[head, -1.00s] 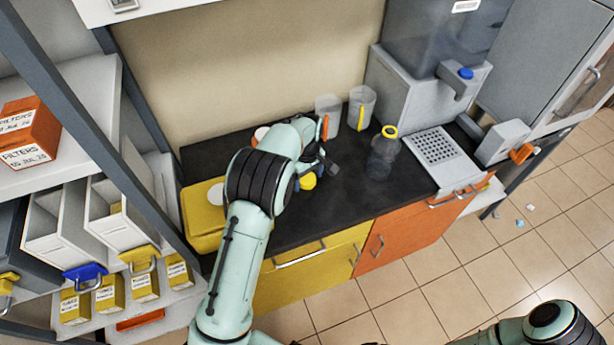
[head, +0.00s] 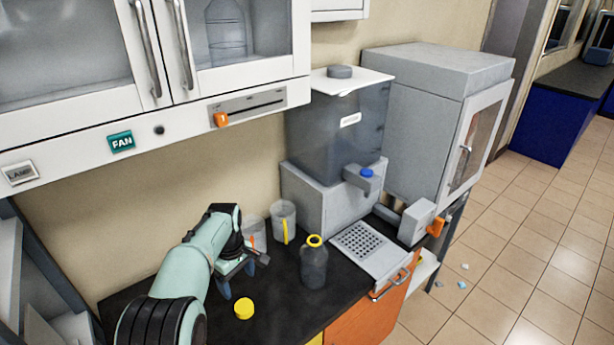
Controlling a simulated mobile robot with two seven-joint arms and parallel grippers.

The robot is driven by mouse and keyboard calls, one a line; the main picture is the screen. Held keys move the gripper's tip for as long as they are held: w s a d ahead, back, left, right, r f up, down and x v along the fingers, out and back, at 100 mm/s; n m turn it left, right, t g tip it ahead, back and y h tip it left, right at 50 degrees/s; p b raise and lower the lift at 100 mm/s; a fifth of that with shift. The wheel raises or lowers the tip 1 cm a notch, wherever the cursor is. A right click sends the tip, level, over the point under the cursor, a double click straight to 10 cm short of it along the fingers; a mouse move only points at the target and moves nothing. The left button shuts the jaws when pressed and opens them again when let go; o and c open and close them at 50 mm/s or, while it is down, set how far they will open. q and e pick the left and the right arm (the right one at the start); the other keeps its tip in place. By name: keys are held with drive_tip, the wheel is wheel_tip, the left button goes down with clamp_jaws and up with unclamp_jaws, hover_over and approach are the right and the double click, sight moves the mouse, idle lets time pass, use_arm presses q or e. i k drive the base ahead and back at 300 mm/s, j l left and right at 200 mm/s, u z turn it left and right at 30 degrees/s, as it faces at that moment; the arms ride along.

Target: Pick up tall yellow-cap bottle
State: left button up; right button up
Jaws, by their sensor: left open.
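A dark, see-through bottle (head: 314,270) with a yellow ring at its top stands upright on the black counter. It is left of the perforated drip tray. A loose yellow cap (head: 244,309) lies on the counter in front, left of the bottle. My left gripper (head: 243,275) is open and empty above the counter, left of the bottle and apart from it. Its fingers are small and partly dark in this view. My right gripper is not in view.
Two clear beakers, one with a yellow stripe (head: 284,222) and one with an orange stripe (head: 254,232), stand behind my gripper. A dispenser (head: 337,130) with a blue knob stands behind the perforated tray (head: 365,245). A white wall cabinet (head: 180,100) overhangs the counter's left part.

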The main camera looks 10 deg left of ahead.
sight(313, 255)
drive_tip(key=k, duration=1)
